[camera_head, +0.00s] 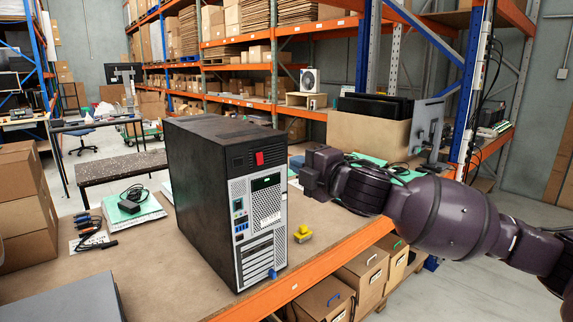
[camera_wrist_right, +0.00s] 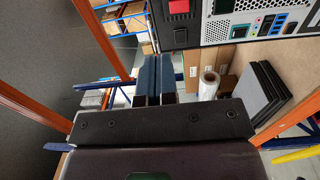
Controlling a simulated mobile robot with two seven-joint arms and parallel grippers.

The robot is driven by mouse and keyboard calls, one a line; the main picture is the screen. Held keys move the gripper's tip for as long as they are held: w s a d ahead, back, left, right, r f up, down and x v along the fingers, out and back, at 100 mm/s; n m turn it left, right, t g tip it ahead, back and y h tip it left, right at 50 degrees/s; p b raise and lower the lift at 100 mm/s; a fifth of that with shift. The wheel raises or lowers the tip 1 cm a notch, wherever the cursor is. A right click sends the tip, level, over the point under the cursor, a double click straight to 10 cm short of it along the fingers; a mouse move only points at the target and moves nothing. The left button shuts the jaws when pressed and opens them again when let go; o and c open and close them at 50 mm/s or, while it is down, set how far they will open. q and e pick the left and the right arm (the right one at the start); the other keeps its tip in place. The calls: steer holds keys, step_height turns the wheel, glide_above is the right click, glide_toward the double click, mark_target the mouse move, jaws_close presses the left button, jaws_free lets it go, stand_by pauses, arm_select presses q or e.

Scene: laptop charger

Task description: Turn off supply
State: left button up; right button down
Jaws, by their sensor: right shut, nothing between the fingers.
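A black computer tower (camera_head: 225,195) stands upright on the brown table (camera_head: 150,260), its grey rear panel facing the right arm. The red power supply switch (camera_head: 259,158) is near the top of that panel. In the right wrist view the red switch (camera_wrist_right: 178,7) shows at the top edge, on the dark part of the panel. My right gripper (camera_head: 307,180) is just right of the rear panel, apart from the switch. In the wrist view its fingers (camera_wrist_right: 153,78) are together with nothing between them. My left gripper is not in view.
A small yellow object (camera_head: 302,234) lies on the table right of the tower. A black adapter (camera_head: 130,203) and cables (camera_head: 88,232) lie at left. A cardboard box (camera_head: 368,135) with dark panels stands behind my right arm. Cardboard boxes (camera_head: 22,205) stand at the left edge.

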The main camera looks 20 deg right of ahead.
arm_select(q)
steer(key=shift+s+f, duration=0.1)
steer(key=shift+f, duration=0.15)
arm_select(e)
steer(key=shift+s+d+r, duration=0.1)
steer(key=shift+s+d, duration=0.15)
steer(key=shift+s, duration=0.45)
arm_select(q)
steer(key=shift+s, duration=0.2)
